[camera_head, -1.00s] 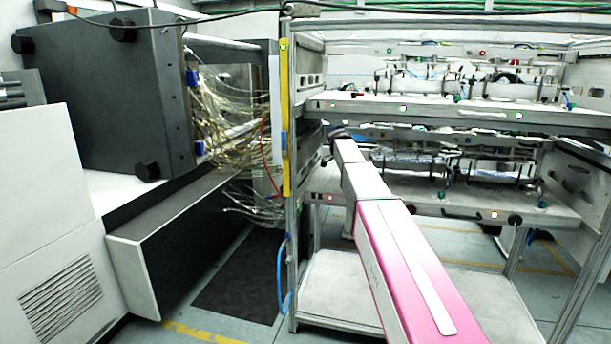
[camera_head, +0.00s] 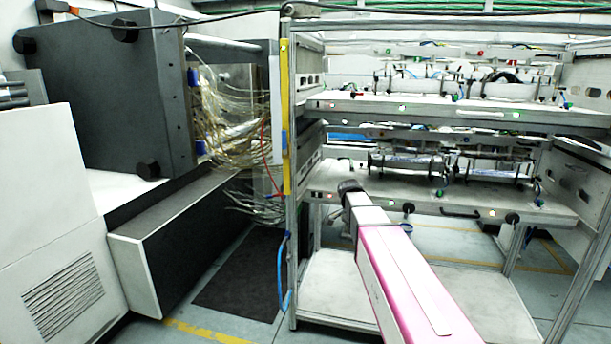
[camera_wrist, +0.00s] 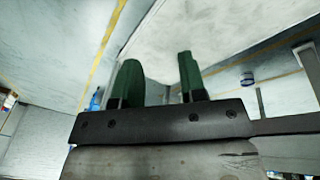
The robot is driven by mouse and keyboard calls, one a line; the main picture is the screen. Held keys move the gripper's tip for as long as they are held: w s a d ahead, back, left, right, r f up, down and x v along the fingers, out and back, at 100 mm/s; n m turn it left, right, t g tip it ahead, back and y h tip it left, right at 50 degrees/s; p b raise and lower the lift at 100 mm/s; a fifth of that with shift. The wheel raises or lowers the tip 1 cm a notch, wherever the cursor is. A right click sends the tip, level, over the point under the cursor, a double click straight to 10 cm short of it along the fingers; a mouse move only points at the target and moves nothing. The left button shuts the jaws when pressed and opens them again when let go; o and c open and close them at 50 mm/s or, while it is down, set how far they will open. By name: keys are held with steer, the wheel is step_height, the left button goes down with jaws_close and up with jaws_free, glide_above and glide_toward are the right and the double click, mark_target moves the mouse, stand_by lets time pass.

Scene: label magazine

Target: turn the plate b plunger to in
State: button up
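The rack has an upper plate (camera_head: 350,104) and a lower plate (camera_head: 345,184), each with rollers and small fittings on it. Black round knobs sit on the lower plate's front edge, one (camera_head: 513,218) towards the right. I cannot tell which fitting is the plate b plunger, nor its position. My arm reaches up to just in front of the lower plate's left part; its gripper fingers cannot be made out in the head view. In the wrist view my gripper (camera_wrist: 158,78) has its two green fingers apart with nothing between them, facing a pale surface.
A yellow-edged rack post (camera_head: 286,120) stands left of my arm. Loose clear tubes and wires (camera_head: 225,115) hang from the dark machine (camera_head: 100,90) at left. A white bottom shelf (camera_head: 335,285) lies below my arm. A grey bar shows at the wrist view's right edge.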

steer(key=s+f+n+y, duration=0.1)
steer(key=s+f+n, duration=0.5)
steer(key=s, duration=0.4)
steer(key=s+f+n+y, duration=0.1)
steer(key=s+f+n, duration=0.4)
steer(key=s+f, duration=0.3)
steer(key=shift+s+a+f+n+t+y, duration=0.3)
steer(key=shift+s+n, duration=0.1)
steer(key=shift+s, duration=0.75)
